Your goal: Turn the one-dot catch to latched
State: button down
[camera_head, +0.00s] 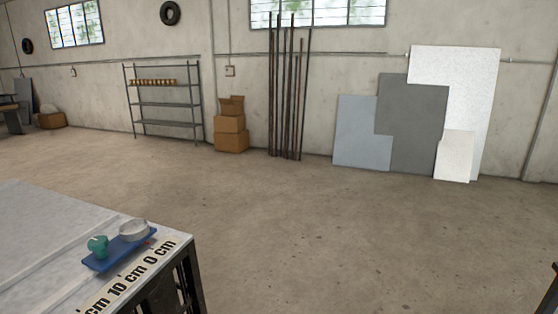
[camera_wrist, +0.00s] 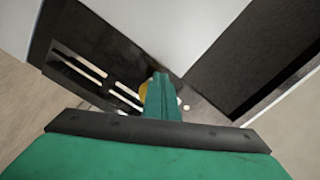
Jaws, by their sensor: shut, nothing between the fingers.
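My gripper (camera_wrist: 160,82) points away from the wrist camera, its green fingers closed together with nothing visible between them. Behind the fingertips is a dark panel (camera_wrist: 85,70) with long slots. A small yellow piece (camera_wrist: 130,92) shows just left of the fingers, partly hidden by them. In the head view a blue plate (camera_head: 103,264) on the table bears a green knob-like part (camera_head: 97,246) and a pale round part (camera_head: 133,231). I cannot pick out the one-dot catch or its dot in either view. My gripper does not show in the head view.
The white-topped table (camera_head: 45,225) has a ruler strip (camera_head: 130,277) along its edge by the blue plate. In the wrist view, a wide dark bar (camera_wrist: 255,55) lies right of the fingers. Open concrete floor (camera_head: 330,240) lies right of the table.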

jog(key=shift+w+d+f, duration=0.1)
jog(key=shift+w+f, duration=0.25)
jog(key=shift+f, duration=0.45)
jog(key=shift+w+d+f, duration=0.15)
jog(key=shift+w+f, duration=0.2)
dwell(0.7)
jog(key=v, duration=0.6)
jog(key=shift+s+f, duration=0.25)
jog(key=shift+f, duration=0.1)
jog(key=shift+r, duration=0.1)
dwell(0.4)
